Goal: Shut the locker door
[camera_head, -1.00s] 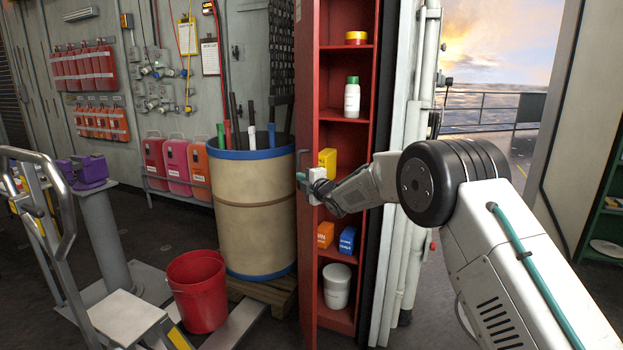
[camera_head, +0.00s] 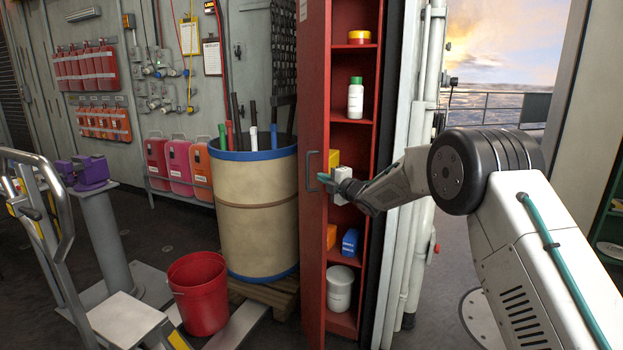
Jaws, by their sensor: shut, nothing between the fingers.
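The red locker (camera_head: 368,100) stands open in the middle of the view, with its shelves showing. Its red door (camera_head: 314,250) stands ajar on the left of the opening and hides part of the interior. A dark bar handle (camera_head: 307,172) is on the door's outer face. My gripper (camera_head: 323,178) is shut and empty, in front of the locker opening at the door's free edge, just right of the handle. I cannot tell whether its tip touches the door.
A tan drum (camera_head: 255,210) and red bucket (camera_head: 198,293) stand left of the door.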

